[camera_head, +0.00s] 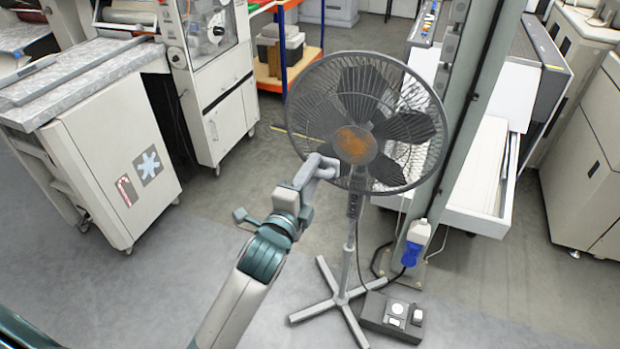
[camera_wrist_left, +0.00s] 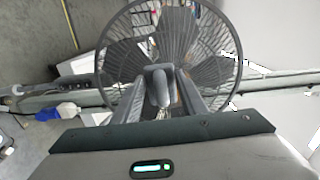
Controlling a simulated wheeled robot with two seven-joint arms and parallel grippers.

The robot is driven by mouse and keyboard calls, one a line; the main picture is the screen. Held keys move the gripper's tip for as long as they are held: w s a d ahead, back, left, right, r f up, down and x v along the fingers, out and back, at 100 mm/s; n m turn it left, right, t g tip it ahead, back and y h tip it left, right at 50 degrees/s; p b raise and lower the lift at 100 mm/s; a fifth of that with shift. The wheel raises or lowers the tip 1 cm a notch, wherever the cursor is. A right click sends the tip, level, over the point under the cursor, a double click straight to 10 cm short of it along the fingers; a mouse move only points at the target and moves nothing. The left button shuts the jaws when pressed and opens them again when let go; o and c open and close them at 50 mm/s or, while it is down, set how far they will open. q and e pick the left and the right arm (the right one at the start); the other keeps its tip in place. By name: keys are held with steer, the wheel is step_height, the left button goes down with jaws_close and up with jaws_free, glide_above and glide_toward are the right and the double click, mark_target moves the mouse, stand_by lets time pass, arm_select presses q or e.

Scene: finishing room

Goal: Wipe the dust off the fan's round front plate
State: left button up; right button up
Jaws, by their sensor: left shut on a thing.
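The fan (camera_head: 405,160) stands upright on a cross-shaped foot. Its round front plate (camera_head: 368,158) is dark grey, with a rusty brown dust patch (camera_head: 352,142) over much of it. My left gripper (camera_head: 326,167) is in front of the fan's cage, just left of and below the plate. I cannot tell whether it touches the cage. In the left wrist view, the gripper is shut on a small grey rounded thing (camera_wrist_left: 159,86), with the fan cage (camera_wrist_left: 222,45) behind it. The gripper and this thing hide the plate there. My right gripper is not in view.
A grey-green post (camera_head: 470,110) rises close behind the fan's right side. A white cabinet (camera_head: 110,160) stands at the left. The floor between is clear.

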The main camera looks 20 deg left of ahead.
mark_target(336, 160)
arm_select(q)
steer(key=shift+w+d+b, duration=0.1)
steer(key=shift+w+b, duration=0.6)
steer(key=shift+w, duration=1.5)
steer(key=shift+w, duration=1.1)
steer(key=shift+d, duration=0.15)
steer(key=shift+d+r+p, duration=0.1)
steer(key=shift+d+p, duration=0.4)
steer(key=shift+d, duration=0.35)
steer(key=shift+s+d, duration=0.15)
steer(key=shift+d, duration=0.6)
steer(key=shift+d, duration=0.15)
steer(key=shift+d+p, duration=0.35)
steer(key=shift+d, duration=1.2)
